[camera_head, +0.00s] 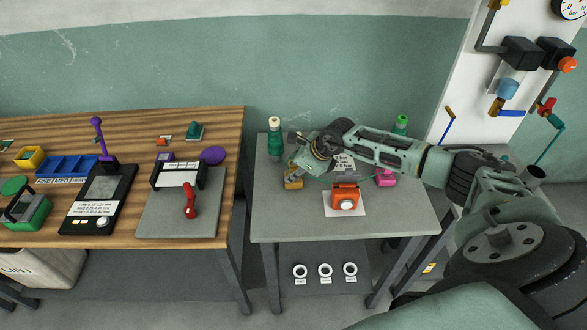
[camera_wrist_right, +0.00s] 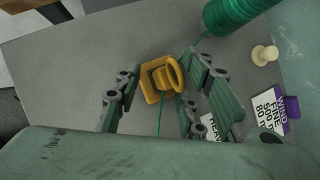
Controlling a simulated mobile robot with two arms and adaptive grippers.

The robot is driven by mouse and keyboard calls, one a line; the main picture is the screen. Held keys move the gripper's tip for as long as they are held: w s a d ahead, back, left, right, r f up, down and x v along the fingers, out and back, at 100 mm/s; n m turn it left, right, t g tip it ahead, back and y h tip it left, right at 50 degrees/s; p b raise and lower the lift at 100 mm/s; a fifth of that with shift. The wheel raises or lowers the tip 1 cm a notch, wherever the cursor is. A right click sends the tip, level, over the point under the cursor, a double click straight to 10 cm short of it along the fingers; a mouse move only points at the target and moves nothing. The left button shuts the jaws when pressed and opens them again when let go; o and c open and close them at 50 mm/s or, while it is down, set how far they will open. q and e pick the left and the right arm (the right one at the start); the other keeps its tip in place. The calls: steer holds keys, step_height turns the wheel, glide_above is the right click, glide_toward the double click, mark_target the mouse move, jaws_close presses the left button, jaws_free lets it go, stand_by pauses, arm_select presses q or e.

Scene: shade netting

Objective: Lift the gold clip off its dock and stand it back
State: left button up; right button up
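The gold clip (camera_wrist_right: 172,76) has a ring-shaped top and sits on a squarish gold base on the grey table; I cannot tell where clip and dock part. In the head view the gold piece (camera_head: 293,185) shows at the table's left side, partly under my right gripper (camera_head: 300,168). In the right wrist view my right gripper (camera_wrist_right: 160,95) has its fingers spread, one on each side of the clip, with a gap on both sides. A thin green cord runs past the clip. My left gripper is not in view.
A green spool (camera_wrist_right: 232,12) stands close to the clip, with a pale knob (camera_wrist_right: 264,54) and label cards near it. An orange device (camera_head: 345,196) on white paper and a pink piece (camera_head: 386,178) stand to the right. The table's front (camera_head: 300,222) is clear.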

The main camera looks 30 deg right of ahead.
steer(key=shift+w+f, duration=0.1)
jaws_close()
stand_by(0.3)
step_height(320, 180, up, 4)
steer(key=shift+d+r+b, duration=0.1)
steer(key=shift+b, duration=1.05)
steer(key=s+d+r, duration=0.3)
steer(key=d+r, duration=0.1)
steer(key=r, duration=0.2)
steer(key=s+d+r+b, duration=0.1)
steer(key=s+d+r, duration=0.3)
steer(key=d+r, duration=0.1)
steer(key=shift+r, duration=0.5)
